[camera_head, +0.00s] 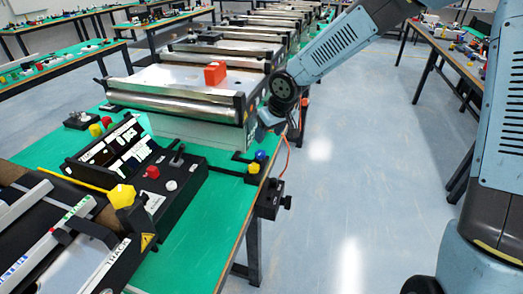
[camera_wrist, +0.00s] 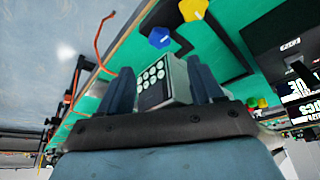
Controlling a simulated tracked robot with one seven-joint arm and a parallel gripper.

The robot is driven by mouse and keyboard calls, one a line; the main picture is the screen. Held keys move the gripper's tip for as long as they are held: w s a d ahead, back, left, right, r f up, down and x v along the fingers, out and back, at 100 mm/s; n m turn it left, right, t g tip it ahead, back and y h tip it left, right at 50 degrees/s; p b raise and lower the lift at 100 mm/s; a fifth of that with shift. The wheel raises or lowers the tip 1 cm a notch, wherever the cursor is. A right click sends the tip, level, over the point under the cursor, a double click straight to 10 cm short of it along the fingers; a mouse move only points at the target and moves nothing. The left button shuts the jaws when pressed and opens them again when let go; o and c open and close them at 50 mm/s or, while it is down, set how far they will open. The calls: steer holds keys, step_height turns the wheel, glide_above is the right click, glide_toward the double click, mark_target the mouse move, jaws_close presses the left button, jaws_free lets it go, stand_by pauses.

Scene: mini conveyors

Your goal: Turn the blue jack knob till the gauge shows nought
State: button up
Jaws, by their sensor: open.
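The blue jack knob (camera_head: 261,156) stands near the right edge of the green table in the head view, just behind a yellow knob (camera_head: 253,167). In the wrist view the blue knob (camera_wrist: 159,37) lies beyond my fingertips, apart from them, with the yellow knob (camera_wrist: 193,9) beside it. My gripper (camera_wrist: 162,66) is open, and neither finger touches the blue knob. A grey block with several white discs (camera_wrist: 152,85) shows between the fingers; I cannot tell whether they touch it. A dark display panel (camera_head: 112,150) has white figures too small to read.
A roller conveyor (camera_head: 185,85) with a red block (camera_head: 215,73) stands beside my arm's end. A control box with a red button (camera_head: 152,172) lies left of the knobs. An orange cable (camera_head: 284,160) hangs at the table edge. The floor (camera_head: 345,190) to the right is clear.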

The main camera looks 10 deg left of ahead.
mark_target(261, 153)
steer(key=x, duration=1)
steer(key=shift+a+f, duration=0.1)
steer(key=shift+f, duration=0.05)
steer(key=shift+c, duration=0.3)
steer(key=c, duration=0.9)
steer(key=shift+a, duration=0.15)
steer(key=shift+c, duration=0.6)
steer(key=shift+w, duration=0.1)
steer(key=shift+d, duration=0.2)
